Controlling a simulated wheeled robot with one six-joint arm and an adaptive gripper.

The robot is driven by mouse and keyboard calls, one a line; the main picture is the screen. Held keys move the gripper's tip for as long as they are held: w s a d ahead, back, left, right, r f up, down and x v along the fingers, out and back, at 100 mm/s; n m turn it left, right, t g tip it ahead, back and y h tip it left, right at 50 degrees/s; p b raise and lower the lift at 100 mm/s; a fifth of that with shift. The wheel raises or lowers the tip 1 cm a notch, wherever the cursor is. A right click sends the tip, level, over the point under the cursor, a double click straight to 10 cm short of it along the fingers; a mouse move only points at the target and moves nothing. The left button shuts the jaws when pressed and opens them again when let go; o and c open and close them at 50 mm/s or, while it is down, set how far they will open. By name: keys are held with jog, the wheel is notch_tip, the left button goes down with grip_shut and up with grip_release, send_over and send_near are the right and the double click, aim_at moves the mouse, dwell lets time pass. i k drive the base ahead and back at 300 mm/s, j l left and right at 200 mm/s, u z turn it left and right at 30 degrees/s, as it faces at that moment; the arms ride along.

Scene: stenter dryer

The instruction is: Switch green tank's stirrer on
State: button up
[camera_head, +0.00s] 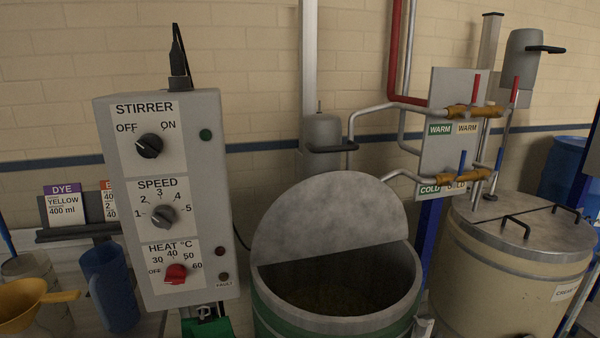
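A grey control box (220,200) stands at the left, its panel facing me. At its top is the STIRRER switch, a black rotary knob (149,146) between the labels OFF on the left and ON on the right. I cannot clearly read which label its pointer faces. A dark green lamp (205,135) beside it looks unlit. My gripper is not in view.
A cream tank (500,290) with a closed lid stands at the right. Pipes with red and blue valve handles (476,86) run above and behind the tanks. A blue jug (110,288) and a yellow scoop (30,303) are at the lower left. The box front is unobstructed.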

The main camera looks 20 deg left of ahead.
aim_at(149, 145)
jog(key=k+u, duration=0.15)
jog(key=u, duration=1)
